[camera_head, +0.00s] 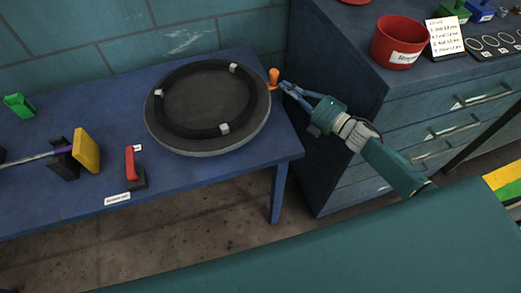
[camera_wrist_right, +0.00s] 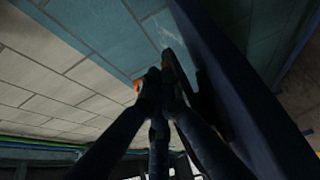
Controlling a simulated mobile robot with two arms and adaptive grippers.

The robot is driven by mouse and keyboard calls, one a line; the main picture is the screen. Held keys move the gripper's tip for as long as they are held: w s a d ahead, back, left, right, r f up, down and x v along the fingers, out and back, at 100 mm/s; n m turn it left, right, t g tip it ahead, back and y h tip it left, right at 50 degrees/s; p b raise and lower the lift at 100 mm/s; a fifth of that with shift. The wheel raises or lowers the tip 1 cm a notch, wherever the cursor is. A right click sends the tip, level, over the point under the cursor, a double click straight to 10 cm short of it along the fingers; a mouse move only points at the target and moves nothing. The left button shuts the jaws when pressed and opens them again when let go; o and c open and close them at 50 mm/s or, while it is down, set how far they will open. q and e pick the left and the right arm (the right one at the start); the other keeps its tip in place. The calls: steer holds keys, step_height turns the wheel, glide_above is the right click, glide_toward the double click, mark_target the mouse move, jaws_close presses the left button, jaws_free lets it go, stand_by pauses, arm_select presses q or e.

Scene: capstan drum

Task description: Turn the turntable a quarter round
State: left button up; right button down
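The turntable (camera_head: 190,140) is a round grey disc on the blue table, with a black ring and several white blocks on top. An upright orange knob (camera_head: 273,77) stands at its right edge. My right gripper (camera_head: 284,87) is just right of the knob, its blue fingers drawn together at the tips. In the right wrist view, the fingertips (camera_wrist_right: 160,78) meet, and a sliver of the orange knob (camera_wrist_right: 136,85) shows beside them, mostly hidden. I see no knob between the fingers; whether they touch it, I cannot tell. My left gripper is out of view.
The blue table (camera_head: 60,205) also holds a red-handled lever (camera_head: 130,163), a yellow block (camera_head: 86,150), a purple rod (camera_head: 30,160) and a green piece (camera_head: 19,106). A dark blue drawer cabinet (camera_head: 340,50) stands close at the right, bearing a red pot (camera_head: 398,40). A tiled wall is behind.

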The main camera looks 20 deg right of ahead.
steer(key=shift+w+d+r, duration=0.15)
steer(key=shift+w+r, duration=0.1)
steer(key=shift+r, duration=0.15)
step_height(320, 180, up, 9)
steer(key=shift+s, duration=0.2)
steer(key=shift+s, duration=0.1)
